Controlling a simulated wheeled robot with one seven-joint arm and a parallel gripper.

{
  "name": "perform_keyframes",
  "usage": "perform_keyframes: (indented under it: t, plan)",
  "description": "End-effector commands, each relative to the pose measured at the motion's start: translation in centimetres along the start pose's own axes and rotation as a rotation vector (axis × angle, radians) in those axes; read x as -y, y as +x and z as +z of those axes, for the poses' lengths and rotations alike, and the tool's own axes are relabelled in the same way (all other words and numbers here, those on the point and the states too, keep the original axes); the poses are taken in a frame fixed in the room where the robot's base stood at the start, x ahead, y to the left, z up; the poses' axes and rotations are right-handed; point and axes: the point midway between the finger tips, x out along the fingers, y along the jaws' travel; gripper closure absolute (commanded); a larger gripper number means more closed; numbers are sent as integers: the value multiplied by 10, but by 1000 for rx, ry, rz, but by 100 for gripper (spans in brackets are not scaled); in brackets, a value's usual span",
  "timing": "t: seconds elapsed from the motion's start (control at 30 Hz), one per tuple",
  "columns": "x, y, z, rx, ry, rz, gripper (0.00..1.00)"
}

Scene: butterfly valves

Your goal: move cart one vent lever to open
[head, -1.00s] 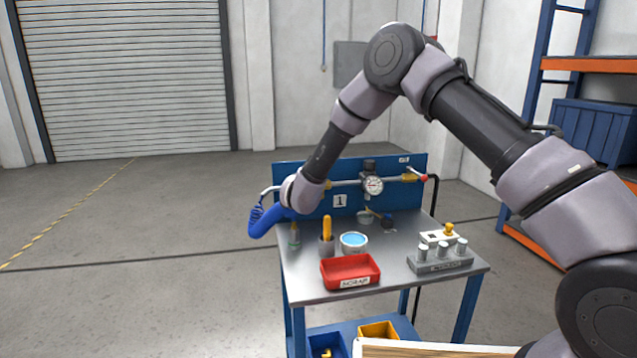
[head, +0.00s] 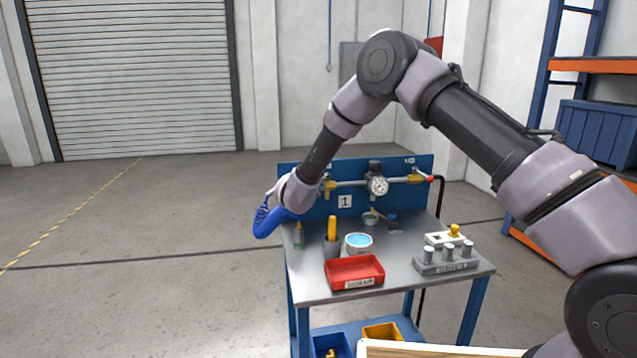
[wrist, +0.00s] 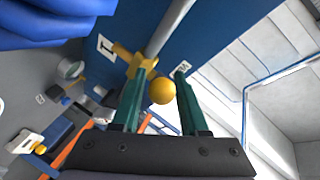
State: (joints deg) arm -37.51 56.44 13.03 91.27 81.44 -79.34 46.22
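Cart one (head: 467,308) is a steel-topped cart with a blue back panel (head: 318,216) marked 1. A pipe with a gauge and yellow valve fittings runs across the panel. The left valve (head: 328,187) is partly hidden by my wrist; its yellow body also shows in the wrist view (wrist: 138,66). A yellow ball knob (wrist: 161,91), apparently the lever's end, sits between the fingers of my gripper (wrist: 163,95). The teal fingers are apart, one on each side of the knob; I cannot tell whether either touches it. In the head view my arm hides the fingers.
A blue coiled hose (head: 268,220) hangs at the pipe's left end, close to my wrist. On the cart top stand a red tray (head: 354,272), a blue-filled bowl (head: 358,244) and a grey rack (head: 446,262). A second valve (head: 416,179) is at right.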

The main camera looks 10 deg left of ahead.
Motion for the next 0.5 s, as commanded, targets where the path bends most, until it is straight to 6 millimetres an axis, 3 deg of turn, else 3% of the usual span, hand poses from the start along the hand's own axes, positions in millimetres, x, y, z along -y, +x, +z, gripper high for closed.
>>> perform_keyframes:
  t: [0.23,0.5]
  plan:
    - [1,-10,1,1,0,-2,56]
    - [1,-62,1,3,-1,-3,56]
